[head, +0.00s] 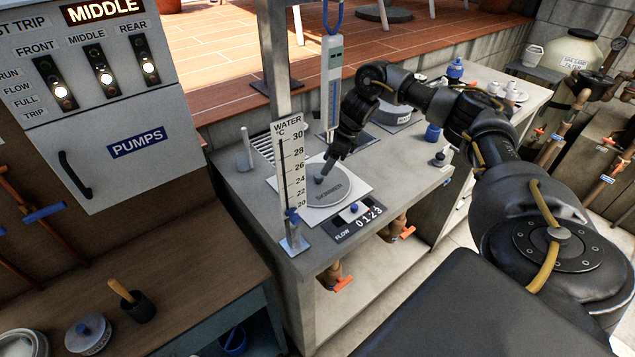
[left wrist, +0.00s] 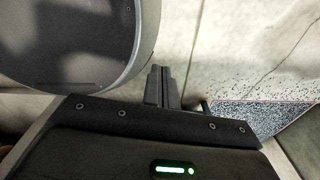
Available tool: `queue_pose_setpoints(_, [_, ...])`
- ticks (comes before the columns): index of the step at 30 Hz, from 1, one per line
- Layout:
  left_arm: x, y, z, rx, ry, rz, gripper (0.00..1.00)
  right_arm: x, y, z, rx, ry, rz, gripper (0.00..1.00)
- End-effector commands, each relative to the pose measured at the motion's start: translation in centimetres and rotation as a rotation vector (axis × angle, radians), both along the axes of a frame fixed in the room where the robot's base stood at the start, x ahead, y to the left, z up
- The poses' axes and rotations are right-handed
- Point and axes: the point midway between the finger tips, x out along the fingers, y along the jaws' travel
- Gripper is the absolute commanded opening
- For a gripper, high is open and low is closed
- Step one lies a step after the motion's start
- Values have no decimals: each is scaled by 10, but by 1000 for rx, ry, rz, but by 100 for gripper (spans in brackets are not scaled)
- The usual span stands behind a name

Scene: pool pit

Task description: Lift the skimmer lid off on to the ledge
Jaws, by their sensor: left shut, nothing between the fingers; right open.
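The skimmer lid (head: 330,197) is a round grey disc marked SKIMMER, lying flat in a pale square plate on the grey counter (head: 239,197). A small dark knob (head: 319,180) stands up from it. My right gripper (head: 328,167) is open, pointing down at the knob from above and behind. Whether its fingers are around the knob or just over it, I cannot tell. My left gripper (left wrist: 165,86) is shut and empty in the left wrist view, away from the lid. Which surface is the ledge is not clear.
A water thermometer board (head: 291,175) stands just left of the lid, below a post. A flow counter (head: 358,218) sits at the counter's front edge. The wooden deck (head: 222,50) lies behind.

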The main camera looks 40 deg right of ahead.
Motion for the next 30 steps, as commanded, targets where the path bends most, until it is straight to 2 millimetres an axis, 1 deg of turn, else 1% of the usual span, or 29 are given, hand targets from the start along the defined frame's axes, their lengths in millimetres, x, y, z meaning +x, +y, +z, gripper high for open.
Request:
queue_pose_setpoints(3, [14,-1,3,-1,-19,0,0,2,2,-8,-1,0,-1,52])
queue_pose_setpoints(6, [28,-2,3,-3,-39,0,0,2,2,-10,-1,-1,-2,52])
queue_pose_setpoints(8, [32,-2,5,-4,-45,0,0,3,2,-10,-1,0,-1,52])
queue_pose_setpoints(11, [31,-2,13,-4,-44,0,0,6,4,-18,-1,4,-2,52])
queue_pose_setpoints(15, [23,-2,27,-3,-34,0,0,14,8,-36,-1,4,-2,52])
queue_pose_setpoints(19, [18,-1,28,-3,-26,-1,0,18,11,-52,-1,3,-3,52])
queue_pose_setpoints(22, [18,-1,29,-2,-25,-1,0,20,13,-57,-1,1,-2,52])
queue_pose_setpoints(28, [18,-1,28,-2,-25,-1,0,20,13,-58,0,0,-1,52])
queue_pose_setpoints(30, [18,-1,28,-2,-25,-1,0,20,13,-58,0,0,-1,43])
